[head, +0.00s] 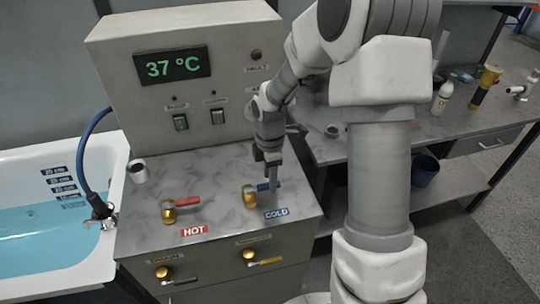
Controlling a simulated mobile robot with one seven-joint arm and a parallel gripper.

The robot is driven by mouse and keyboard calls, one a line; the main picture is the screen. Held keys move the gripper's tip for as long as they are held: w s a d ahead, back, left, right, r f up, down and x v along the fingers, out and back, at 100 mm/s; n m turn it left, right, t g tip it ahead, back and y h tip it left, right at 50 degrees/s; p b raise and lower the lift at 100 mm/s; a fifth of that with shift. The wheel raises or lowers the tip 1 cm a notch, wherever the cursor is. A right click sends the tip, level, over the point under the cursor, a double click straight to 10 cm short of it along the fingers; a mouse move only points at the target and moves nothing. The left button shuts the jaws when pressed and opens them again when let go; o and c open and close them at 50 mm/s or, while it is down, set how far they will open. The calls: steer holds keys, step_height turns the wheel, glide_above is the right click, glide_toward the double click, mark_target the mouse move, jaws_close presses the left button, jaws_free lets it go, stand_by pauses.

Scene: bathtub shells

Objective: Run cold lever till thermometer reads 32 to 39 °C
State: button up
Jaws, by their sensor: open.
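The thermometer display (172,66) on the upright panel reads 37 °C in green digits. The cold lever, a brass valve (249,197) with a blue handle (263,187), stands on the marble-look top behind the COLD label (276,213). My gripper (269,183) points down at the blue handle, with its fingers open and partly covering it. I cannot tell whether the fingers touch the handle. The hot lever, a brass valve (169,212) with a red handle (188,201), stands to the left behind the HOT label (194,231).
A white bathtub (119,158) holding blue water stands at the left, with a blue hose (83,150) by it. A small white cup (138,171) sits at the top's left edge. A bench (440,133) with bottles is at the right, a dark bucket (425,171) below it.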

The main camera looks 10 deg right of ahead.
step_height(320, 180, up, 17)
steer(key=p, duration=0.1)
steer(key=shift+f, duration=0.15)
stand_by(0.4)
steer(key=s+r+m+t, duration=0.2)
steer(key=s+r+m, duration=0.2)
steer(key=s+m, duration=0.5)
steer(key=s+r+m+t, duration=0.3)
steer(key=s+m, duration=0.6)
steer(key=s, duration=0.2)
steer(key=shift+s+d+r+t, duration=0.15)
steer(key=shift+s+r+t, duration=0.15)
steer(key=shift+r, duration=0.05)
